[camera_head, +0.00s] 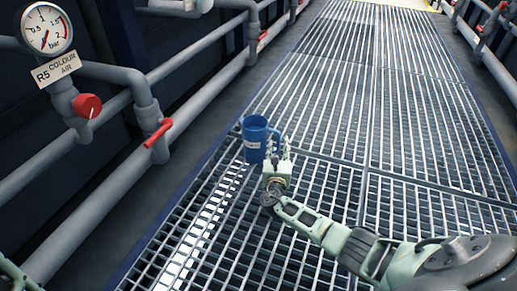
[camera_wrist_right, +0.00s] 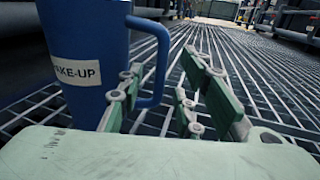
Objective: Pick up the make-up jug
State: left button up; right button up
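The make-up jug (camera_head: 254,141) is a blue cup-like jug with a white label and a handle on its right side. It stands upright on the grating in the head view. In the right wrist view the jug (camera_wrist_right: 92,30) fills the left side, its label partly reading "KE-UP". My right gripper (camera_head: 279,160) is at the jug's handle side. Its fingers are spread in the right wrist view (camera_wrist_right: 175,88), with the handle showing between them, nearer the left finger. I cannot tell if they touch. My left gripper does not show clearly.
The metal grating (camera_head: 335,110) is clear ahead and to the right. Grey pipes with red valve handles (camera_head: 158,133) and a pressure gauge (camera_head: 46,29) line the left side. More pipes (camera_head: 484,40) run along the right.

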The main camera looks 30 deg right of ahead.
jog(key=shift+w+d, duration=0.2)
jog(key=shift+w, duration=0.05)
jog(key=shift+c, duration=0.2)
grip_shut()
dwell(0.3)
jog(key=shift+r, duration=0.2)
